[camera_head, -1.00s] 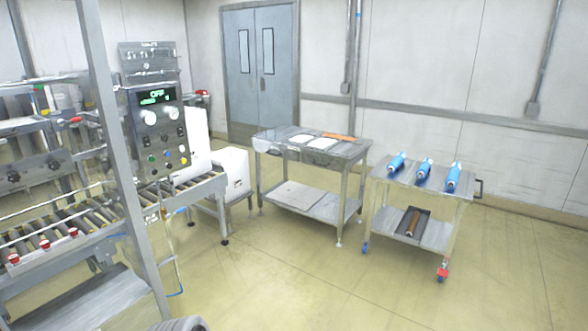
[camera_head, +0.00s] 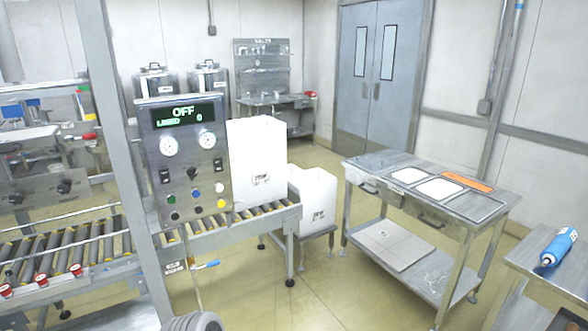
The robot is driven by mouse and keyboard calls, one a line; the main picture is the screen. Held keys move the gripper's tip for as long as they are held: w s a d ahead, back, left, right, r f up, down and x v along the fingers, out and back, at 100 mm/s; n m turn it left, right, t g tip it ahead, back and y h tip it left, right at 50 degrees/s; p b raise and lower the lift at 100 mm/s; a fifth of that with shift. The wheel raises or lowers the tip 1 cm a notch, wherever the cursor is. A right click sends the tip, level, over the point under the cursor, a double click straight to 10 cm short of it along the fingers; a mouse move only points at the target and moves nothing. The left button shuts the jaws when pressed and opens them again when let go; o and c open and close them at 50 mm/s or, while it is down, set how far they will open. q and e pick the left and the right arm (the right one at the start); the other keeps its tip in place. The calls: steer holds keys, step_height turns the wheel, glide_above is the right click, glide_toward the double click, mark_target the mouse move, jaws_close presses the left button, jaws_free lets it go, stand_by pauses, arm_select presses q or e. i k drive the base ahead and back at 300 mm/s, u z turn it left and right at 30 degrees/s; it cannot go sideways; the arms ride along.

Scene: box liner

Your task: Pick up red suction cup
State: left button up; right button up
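Several small red caps, one of them the red cap (camera_head: 76,269), sit in a row along a pale rail at the lower left, beside the rollers. They look like short round knobs. I cannot tell from here whether any of them is a red suction cup. A small red thing (camera_head: 310,95) also shows on the far workbench, too small to make out.
A control panel (camera_head: 188,186) reading OFF stands by the roller conveyor (camera_head: 265,212). White boxes (camera_head: 257,165) stand behind it. A steel table (camera_head: 375,158) holds white sheets and an orange strip (camera_head: 467,180). A blue cylinder (camera_head: 559,246) lies on a cart at right. Floor between is open.

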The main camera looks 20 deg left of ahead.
mark_target(76, 270)
steer(key=u, duration=0.95)
steer(key=i, duration=0.95)
steer(key=u, duration=1.15)
